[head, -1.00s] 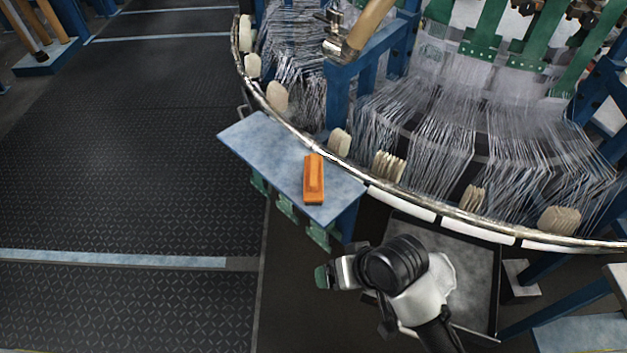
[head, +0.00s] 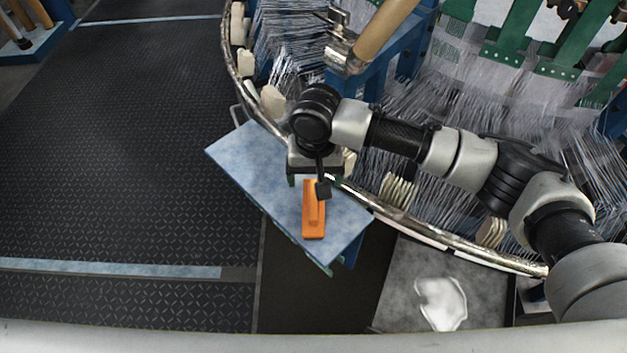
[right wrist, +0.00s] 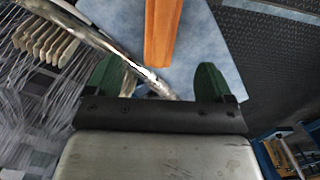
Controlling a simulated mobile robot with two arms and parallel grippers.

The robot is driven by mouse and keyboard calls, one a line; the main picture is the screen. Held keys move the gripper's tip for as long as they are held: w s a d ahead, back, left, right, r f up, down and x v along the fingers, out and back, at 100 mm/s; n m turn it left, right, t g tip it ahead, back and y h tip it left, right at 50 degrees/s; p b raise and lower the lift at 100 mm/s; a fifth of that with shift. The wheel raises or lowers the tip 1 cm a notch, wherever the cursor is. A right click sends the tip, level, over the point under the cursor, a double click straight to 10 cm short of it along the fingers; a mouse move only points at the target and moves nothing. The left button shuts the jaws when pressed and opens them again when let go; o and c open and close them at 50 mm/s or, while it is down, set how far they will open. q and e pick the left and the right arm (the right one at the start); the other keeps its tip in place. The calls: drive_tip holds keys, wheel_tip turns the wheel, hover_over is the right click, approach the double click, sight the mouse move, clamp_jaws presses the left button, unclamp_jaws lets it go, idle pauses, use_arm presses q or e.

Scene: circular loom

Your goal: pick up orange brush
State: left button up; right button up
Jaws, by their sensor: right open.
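The orange brush (head: 313,222) lies on the pale blue shelf plate (head: 252,165) at the rim of the loom. My right gripper (head: 314,178) is over the far end of the brush, and part of the gripper covers that end. In the right wrist view the brush (right wrist: 160,32) extends from the top edge down to between the two green fingertips (right wrist: 163,82). The fingers are apart with nothing held; I cannot tell their exact height above the plate. My left gripper is not in view.
The loom's metal rim (head: 440,236) curves along the plate, with pale blocks (head: 397,190) and many threads behind it. A grey tray (head: 400,285) with a white piece (head: 442,303) lies at lower right. Dark floor (head: 130,130) is clear at left.

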sight(313, 198)
drive_tip(key=shift+w+d, duration=0.1)
drive_tip(key=shift+w, duration=0.2)
drive_tip(key=f, duration=0.4)
drive_tip(key=shift+s+f+b, duration=0.15)
drive_tip(key=shift+s+b, duration=0.2)
drive_tip(key=shift+s, duration=0.05)
drive_tip(key=shift+f, duration=0.65)
drive_tip(key=f, duration=0.3)
drive_tip(key=shift+s+a+f+b, duration=0.1)
drive_tip(key=shift+a+f+b, duration=0.15)
drive_tip(key=shift+f+b, duration=0.1)
drive_tip(key=shift+f, duration=0.4)
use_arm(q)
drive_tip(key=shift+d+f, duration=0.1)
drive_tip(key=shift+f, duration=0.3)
